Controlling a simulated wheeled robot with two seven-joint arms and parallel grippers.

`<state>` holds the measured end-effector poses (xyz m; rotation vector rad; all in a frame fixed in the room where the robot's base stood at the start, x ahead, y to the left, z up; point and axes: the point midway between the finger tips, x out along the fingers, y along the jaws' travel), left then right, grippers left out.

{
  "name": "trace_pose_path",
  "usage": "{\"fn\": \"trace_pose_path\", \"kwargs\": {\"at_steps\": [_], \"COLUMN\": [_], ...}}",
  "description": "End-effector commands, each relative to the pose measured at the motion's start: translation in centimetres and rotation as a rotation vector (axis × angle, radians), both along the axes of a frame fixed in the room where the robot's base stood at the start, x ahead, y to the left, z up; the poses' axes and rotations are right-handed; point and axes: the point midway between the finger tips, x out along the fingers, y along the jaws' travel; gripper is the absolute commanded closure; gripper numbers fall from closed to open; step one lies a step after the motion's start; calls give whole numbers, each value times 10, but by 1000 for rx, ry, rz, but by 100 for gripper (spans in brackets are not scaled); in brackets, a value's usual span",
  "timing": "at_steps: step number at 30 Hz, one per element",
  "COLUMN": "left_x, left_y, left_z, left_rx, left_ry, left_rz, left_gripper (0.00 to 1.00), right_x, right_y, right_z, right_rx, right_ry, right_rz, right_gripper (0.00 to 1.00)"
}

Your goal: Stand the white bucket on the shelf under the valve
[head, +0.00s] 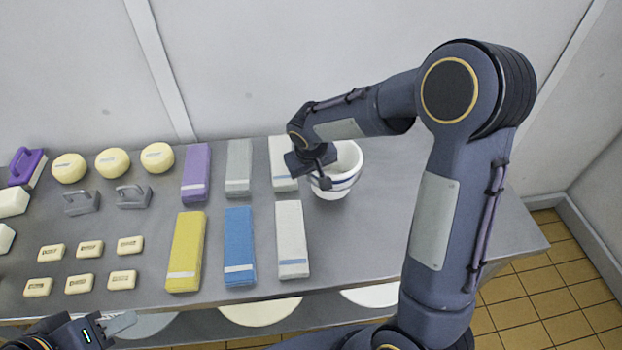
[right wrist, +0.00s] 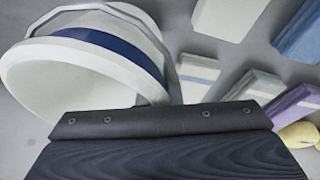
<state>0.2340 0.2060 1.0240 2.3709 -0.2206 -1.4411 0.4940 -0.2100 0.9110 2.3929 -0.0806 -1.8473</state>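The white bucket (head: 347,158) with a blue band stands on the grey table, right of the coloured blocks. In the right wrist view the bucket (right wrist: 75,75) fills the upper left, its blue-banded rim close to the gripper. My right gripper (head: 319,172) is at the bucket's left side, overlapping it in the head view. Its fingers are mostly hidden, so I cannot tell whether they are closed on the bucket. My left gripper (head: 112,327) is at the bottom left, partly cut off by the frame, with no object seen in it. No valve is in view.
Yellow (head: 186,250), blue (head: 239,245), white, grey and purple blocks lie left of the bucket. Soap-like bars and round yellow pieces (head: 112,162) lie further left. White round objects (head: 262,311) show below the table edge. The table (head: 375,225) is clear right of the bucket.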

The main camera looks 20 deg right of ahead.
Motion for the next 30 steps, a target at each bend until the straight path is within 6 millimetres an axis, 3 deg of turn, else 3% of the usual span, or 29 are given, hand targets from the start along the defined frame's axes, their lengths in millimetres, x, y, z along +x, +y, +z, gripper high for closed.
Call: {"fn": "trace_pose_path", "kwargs": {"at_steps": [6, 18, 21, 24, 30], "left_x": [0, 0, 0, 0, 0], "left_y": [0, 0, 0, 0, 0], "left_z": [0, -6, -4, -4, -4], "left_rx": [0, 0, 0, 0, 0], "left_ry": [0, 0, 0, 0, 0], "left_rz": [0, 0, 0, 0, 0], "left_gripper": [64, 64, 64, 64, 64], "right_x": [1, 2, 2, 1, 1], "right_y": [0, 0, 0, 0, 0], "right_z": [-30, -37, -35, -35, -35], "right_rx": [0, 0, 0, 0, 0], "right_ry": [3, 0, 0, 0, 1], "right_rz": [1, 0, 0, 0, 0], "right_gripper": [100, 100, 84, 73, 73]}}
